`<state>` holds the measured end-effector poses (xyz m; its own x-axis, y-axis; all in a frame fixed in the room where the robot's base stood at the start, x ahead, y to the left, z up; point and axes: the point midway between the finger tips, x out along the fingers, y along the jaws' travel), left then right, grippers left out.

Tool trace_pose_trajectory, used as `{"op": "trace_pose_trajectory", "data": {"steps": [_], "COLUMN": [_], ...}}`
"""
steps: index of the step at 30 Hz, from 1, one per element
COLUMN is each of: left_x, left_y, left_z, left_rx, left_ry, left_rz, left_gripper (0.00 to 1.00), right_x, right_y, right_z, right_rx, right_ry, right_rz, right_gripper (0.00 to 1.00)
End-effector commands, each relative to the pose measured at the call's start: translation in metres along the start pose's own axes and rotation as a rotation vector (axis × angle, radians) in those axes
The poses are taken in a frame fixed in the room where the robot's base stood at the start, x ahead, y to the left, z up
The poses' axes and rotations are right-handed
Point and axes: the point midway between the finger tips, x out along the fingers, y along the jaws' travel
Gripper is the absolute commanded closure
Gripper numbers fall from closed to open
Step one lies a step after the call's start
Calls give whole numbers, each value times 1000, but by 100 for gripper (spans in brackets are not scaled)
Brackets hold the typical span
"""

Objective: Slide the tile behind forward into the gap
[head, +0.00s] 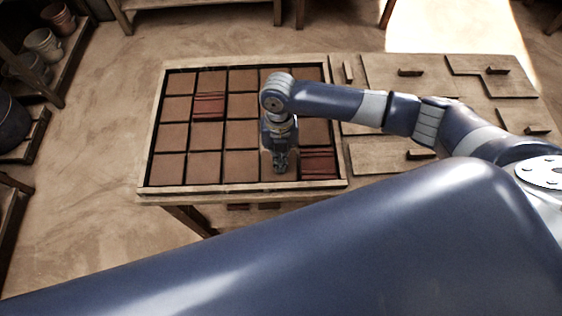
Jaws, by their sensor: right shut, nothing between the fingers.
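A wooden tray (241,188) holds rows of square brown clay tiles, such as one in the front row (205,168). My right gripper (281,167) is shut and empty, pointing down over the front row, just left of the corner striped tile. The gripper and arm hide much of that column, so I cannot make out the gap or the tile behind it clearly. My left gripper is out of view.
Wooden boards with small handles, one being the back board (410,72), lie right of the tray on the same table. Shelves with pots (42,44) stand at the left. My blue arm links cover the foreground and right. Floor left of the table is clear.

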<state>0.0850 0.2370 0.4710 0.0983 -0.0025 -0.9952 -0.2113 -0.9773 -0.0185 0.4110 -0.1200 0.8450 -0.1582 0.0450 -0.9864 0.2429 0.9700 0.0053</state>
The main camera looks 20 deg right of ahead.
Motion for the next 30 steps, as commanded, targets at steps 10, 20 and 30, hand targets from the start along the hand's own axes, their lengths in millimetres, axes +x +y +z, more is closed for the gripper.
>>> {"op": "trace_pose_trajectory", "data": {"steps": [10, 20, 30], "left_x": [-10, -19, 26], "left_y": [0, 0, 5], "left_z": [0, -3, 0], "left_rx": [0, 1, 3], "left_ry": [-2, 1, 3], "left_rz": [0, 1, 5], "left_gripper": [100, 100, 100], "right_x": [-5, -8, -19], "right_y": [-4, 0, 1], "right_z": [0, -4, 73], "right_rx": [6, 13, 13], "right_ry": [-3, -9, -9], "right_rz": [-9, -10, -7], "right_gripper": [100, 100, 100]}}
